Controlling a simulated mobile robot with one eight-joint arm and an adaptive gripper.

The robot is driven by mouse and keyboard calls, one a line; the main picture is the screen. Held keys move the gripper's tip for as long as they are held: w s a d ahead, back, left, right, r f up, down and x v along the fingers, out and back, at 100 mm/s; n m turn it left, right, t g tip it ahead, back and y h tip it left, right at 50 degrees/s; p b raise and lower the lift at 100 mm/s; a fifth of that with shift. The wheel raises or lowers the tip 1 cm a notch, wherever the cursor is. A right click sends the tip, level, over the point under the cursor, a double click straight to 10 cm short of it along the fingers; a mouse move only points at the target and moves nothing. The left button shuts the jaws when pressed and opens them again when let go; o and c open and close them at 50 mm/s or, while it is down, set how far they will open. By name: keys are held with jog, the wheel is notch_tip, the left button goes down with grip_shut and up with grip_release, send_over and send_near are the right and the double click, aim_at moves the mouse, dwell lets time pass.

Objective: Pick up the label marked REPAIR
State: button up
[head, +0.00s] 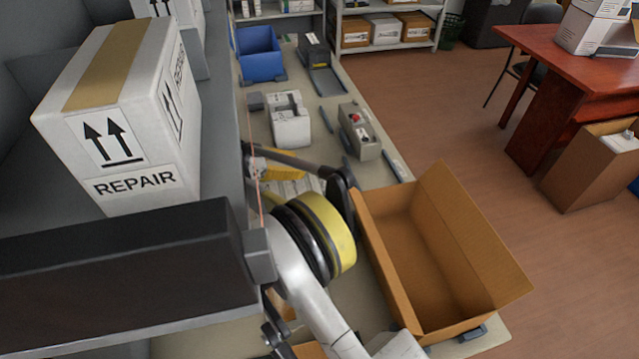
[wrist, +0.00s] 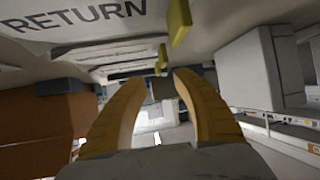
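The word REPAIR stands on a white label (head: 134,182) on the front of a white box with up arrows, at the left in the head view. The same word seems to run along the box's side. My gripper (wrist: 165,82) shows in the wrist view as two curved yellow fingers with a gap between their tips. It is open and I see nothing held. A pale surface marked RETURN (wrist: 75,20) fills the top left of the wrist view. REPAIR is not readable there. In the head view my arm lies right of the shelf, and its fingertips are not clear.
The white box (head: 120,115) stands on a grey shelf (head: 222,120). An open cardboard box (head: 455,265) sits on the bench right of my arm. A blue bin (head: 260,57) and devices stand farther back. Yellow clips (wrist: 180,22) hang above the fingers in the wrist view.

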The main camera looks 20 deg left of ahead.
aim_at(314, 166)
jog(key=b+x, duration=0.3)
jog(key=x, duration=0.3)
jog(key=shift+d+r, duration=0.1)
jog(key=shift+d, duration=0.05)
jog(key=shift+r, duration=0.1)
grip_shut()
